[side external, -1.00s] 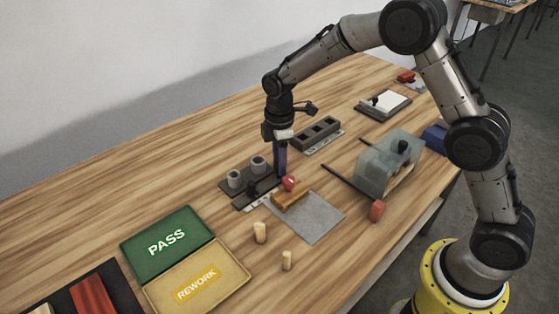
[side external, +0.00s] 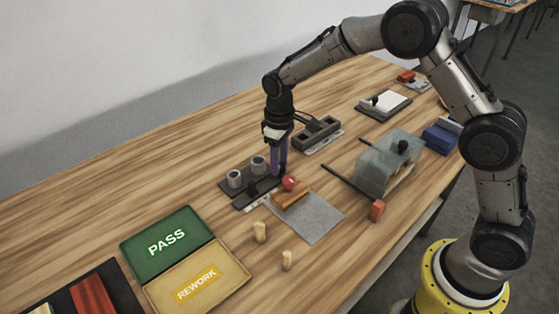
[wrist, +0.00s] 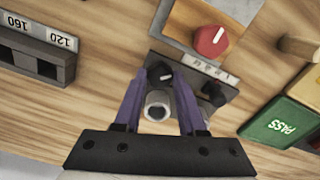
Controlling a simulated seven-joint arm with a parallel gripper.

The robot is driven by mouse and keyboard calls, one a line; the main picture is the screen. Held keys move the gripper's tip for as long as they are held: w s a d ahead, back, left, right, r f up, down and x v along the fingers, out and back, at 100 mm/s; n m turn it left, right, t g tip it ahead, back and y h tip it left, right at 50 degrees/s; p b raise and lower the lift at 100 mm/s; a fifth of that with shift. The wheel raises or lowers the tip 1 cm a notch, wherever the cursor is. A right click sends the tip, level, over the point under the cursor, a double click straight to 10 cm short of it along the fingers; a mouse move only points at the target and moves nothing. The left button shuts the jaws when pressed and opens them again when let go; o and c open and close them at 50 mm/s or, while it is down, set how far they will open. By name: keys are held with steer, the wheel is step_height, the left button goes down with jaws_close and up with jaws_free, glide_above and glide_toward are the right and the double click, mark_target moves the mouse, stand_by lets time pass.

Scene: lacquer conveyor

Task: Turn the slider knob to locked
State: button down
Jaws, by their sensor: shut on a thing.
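A small black knob (wrist: 159,73) with a pale pointer mark sits on a dark plate (side external: 239,203). The plate also shows in the wrist view (wrist: 187,82). My gripper (side external: 280,172) points down at the plate's right end. In the wrist view, its two purple fingers (wrist: 159,76) are closed around the black knob, one on each side. A white label strip (wrist: 208,68) runs along the plate, its text too small to read. A second black knob (wrist: 213,94) stands farther along the same plate. My fingers hide the held knob in the side view.
Two grey cylinders (side external: 233,178) stand on the plate close to my fingers. A red knob (side external: 289,183) on a wooden block (side external: 291,199) is just beside them. A grey slotted block (side external: 316,134) lies behind. Green PASS and yellow REWORK trays (side external: 215,273) are at front left.

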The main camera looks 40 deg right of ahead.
steer(key=m, duration=0.4)
steer(key=shift+r+m, duration=0.1)
steer(key=shift+m, duration=2.1)
steer(key=shift+c, duration=2.4)
jaws_free()
step_height(320, 180, up, 14)
